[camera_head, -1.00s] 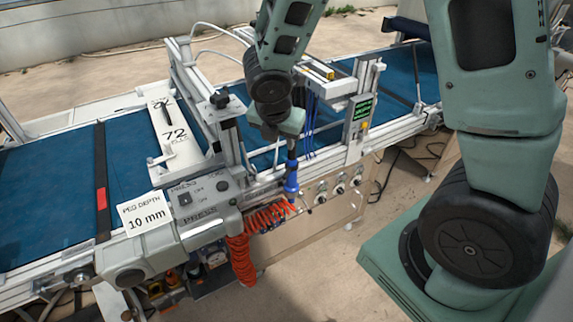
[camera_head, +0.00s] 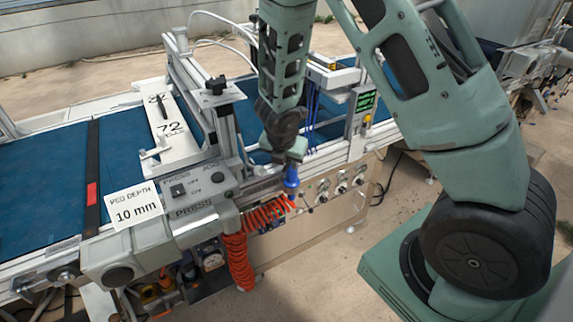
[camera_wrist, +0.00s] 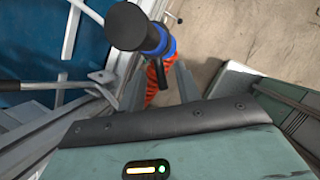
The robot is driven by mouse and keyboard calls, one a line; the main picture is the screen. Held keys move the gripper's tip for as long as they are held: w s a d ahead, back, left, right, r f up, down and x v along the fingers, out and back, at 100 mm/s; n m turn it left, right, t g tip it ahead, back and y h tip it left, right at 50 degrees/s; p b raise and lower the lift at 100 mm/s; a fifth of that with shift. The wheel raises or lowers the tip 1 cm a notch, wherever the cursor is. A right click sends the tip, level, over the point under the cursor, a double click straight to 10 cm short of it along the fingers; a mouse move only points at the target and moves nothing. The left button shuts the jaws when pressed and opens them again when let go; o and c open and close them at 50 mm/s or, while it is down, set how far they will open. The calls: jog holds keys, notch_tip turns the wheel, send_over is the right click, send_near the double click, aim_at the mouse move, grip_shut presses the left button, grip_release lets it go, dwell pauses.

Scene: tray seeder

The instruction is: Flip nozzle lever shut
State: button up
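The air nozzle (camera_head: 291,178) is blue with an orange-red coiled hose (camera_head: 238,262) below it, at the front edge of the machine. In the wrist view it has a black round end (camera_wrist: 128,26) and a blue collar (camera_wrist: 163,40), with part of the hose behind.
A press unit with switches (camera_head: 195,188) and a "10 mm" sign (camera_head: 136,206) stand left of the nozzle. A panel with knobs (camera_head: 340,187) is to the right. Metal frame posts (camera_head: 227,130) rise close to my arm over the blue belt (camera_head: 50,180). Floor is open in front.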

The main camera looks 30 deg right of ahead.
jog(key=shift+f, duration=0.1)
grip_shut()
jog(key=shift+w+a+r+m+p, duration=0.1)
jog(key=shift+w+r+m+p, duration=0.25)
jog(key=shift+p, duration=0.45)
jog(key=shift+a+f+m+g+p, duration=0.1)
jog(key=shift+f+m+g+p, duration=0.2)
jog(key=shift+m+p, duration=0.3)
grip_release()
jog(key=p+v, duration=0.2)
jog(key=v, duration=1.5)
jog(key=shift+a+p, duration=0.35)
jog(key=shift+a, duration=0.05)
jog(key=shift+w+r, duration=0.1)
